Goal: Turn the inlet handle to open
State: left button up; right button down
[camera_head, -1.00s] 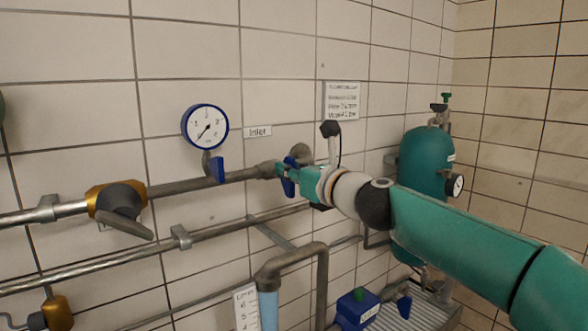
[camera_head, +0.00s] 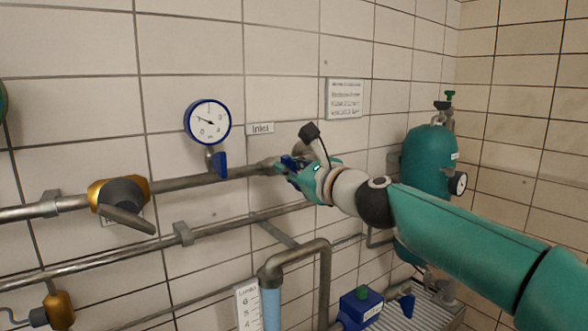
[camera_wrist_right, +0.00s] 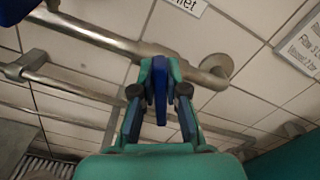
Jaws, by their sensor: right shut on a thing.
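The inlet handle is a blue lever on the grey pipe, below and right of the "Inlet" label (camera_head: 260,128). In the head view only part of the blue handle (camera_head: 288,162) shows beside my right gripper (camera_head: 296,170). In the right wrist view the blue handle (camera_wrist_right: 160,92) stands upright in the picture between the two green fingers. My right gripper (camera_wrist_right: 160,78) is shut on it, close to the pipe (camera_wrist_right: 110,40). The handle's joint with the pipe is partly hidden. My left gripper is not in view.
A round blue-rimmed gauge (camera_head: 208,121) sits above the pipe with a small blue lever (camera_head: 219,162) under it. A brass valve with a dark handle (camera_head: 124,205) is further left. A green tank (camera_head: 428,165) stands at the right. The tiled wall is close behind the pipes.

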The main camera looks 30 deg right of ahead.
jog(key=n, duration=0.2)
jog(key=n+b, duration=0.1)
jog(key=n, duration=0.1)
jog(key=a+f+n, duration=0.1)
jog(key=n, duration=0.1)
jog(key=shift+n+b, duration=0.3)
jog(key=n+b, duration=0.1)
jog(key=n, duration=0.2)
jog(key=f+n+b, duration=0.1)
jog(key=n, duration=0.2)
jog(key=shift+a+f, duration=0.1)
jog(key=shift+a, duration=0.05)
jog(key=c, duration=1.2)
grip_release()
jog(key=shift+s+r, duration=0.15)
jog(key=shift+r, duration=0.05)
